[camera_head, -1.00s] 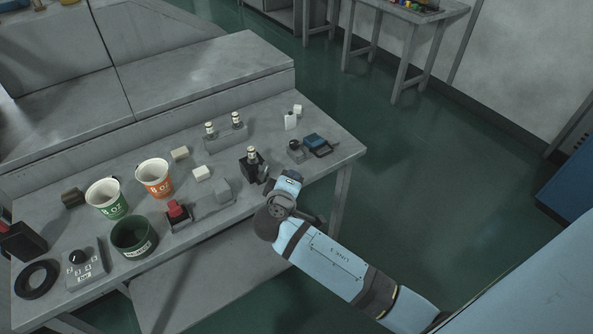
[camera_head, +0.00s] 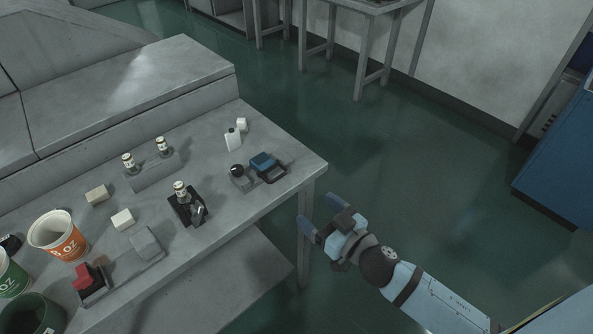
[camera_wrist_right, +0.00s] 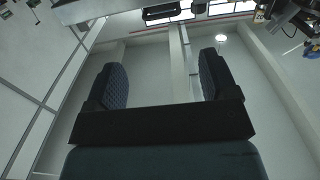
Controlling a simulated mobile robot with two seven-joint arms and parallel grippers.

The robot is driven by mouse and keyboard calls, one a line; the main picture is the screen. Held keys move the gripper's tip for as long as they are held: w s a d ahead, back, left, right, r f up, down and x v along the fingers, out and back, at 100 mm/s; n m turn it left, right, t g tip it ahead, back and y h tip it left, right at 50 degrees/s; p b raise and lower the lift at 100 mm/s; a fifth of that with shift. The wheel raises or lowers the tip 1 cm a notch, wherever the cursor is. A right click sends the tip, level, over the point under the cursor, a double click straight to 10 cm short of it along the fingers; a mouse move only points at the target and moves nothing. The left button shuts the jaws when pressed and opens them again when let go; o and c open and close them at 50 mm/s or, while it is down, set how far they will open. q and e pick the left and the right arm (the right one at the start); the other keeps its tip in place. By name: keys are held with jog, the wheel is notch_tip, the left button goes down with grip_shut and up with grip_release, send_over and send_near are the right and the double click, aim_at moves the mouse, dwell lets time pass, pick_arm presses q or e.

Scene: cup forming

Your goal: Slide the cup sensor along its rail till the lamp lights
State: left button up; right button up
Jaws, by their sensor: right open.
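My right gripper (camera_head: 321,217) is open and empty, off the bench's right front corner, over the floor. Its two dark pads stand apart with nothing between them in the right wrist view (camera_wrist_right: 158,78). On the bench, a grey block (camera_head: 146,242) sits on a flat grey strip beside a red-topped black part (camera_head: 88,277). A black stand (camera_head: 188,208) holds a small pale bottle. My left gripper is not in view.
An orange-and-white cup (camera_head: 58,236), a green-and-white cup (camera_head: 12,279) and a dark green container (camera_head: 35,318) stand at the left. A grey holder (camera_head: 153,174) carries two small bottles. Pale blocks lie nearby. Floor right of the bench (camera_head: 262,218) is clear.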

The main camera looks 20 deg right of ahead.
aim_at(278, 178)
jog(key=p+x, duration=0.1)
jog(key=x, duration=1.2)
jog(key=shift+w+a, duration=0.2)
jog(key=shift+w, duration=0.05)
jog(key=shift+c, duration=0.2)
